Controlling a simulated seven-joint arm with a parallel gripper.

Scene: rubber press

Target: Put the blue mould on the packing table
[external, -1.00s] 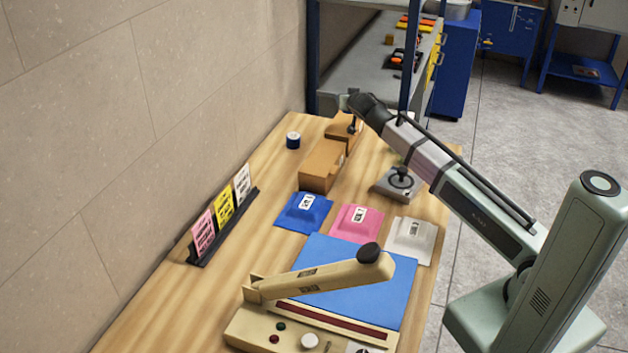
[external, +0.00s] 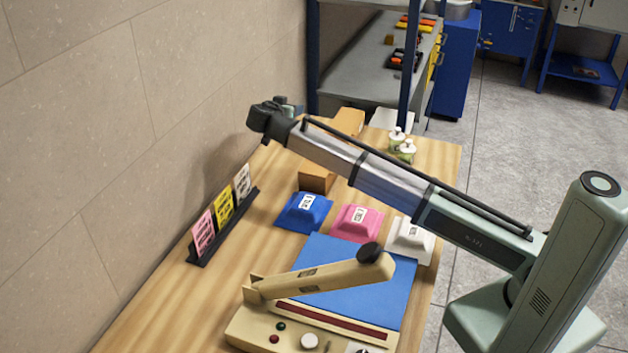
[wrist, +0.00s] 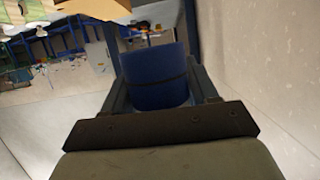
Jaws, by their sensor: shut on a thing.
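My gripper (wrist: 158,98) is shut on a blue cylinder (wrist: 155,70) with a thin dark band around it. In the external view my gripper (external: 284,110) is raised near the wall, over the far left end of the wooden table (external: 150,300). There the cylinder shows only as a small bluish shape beyond the dark wrist. A blue block with a white label (external: 304,212) rests on the wooden table, apart from my gripper. I cannot tell which table is the packing table.
Pink (external: 357,223) and white (external: 411,238) labelled blocks stand beside the blue one, behind the cream press (external: 320,277) and its blue mat (external: 350,300). A card stand (external: 225,224) is by the wall. Pale bottles (external: 404,146) stand at the far end. A grey shelf (external: 365,75) stands beyond.

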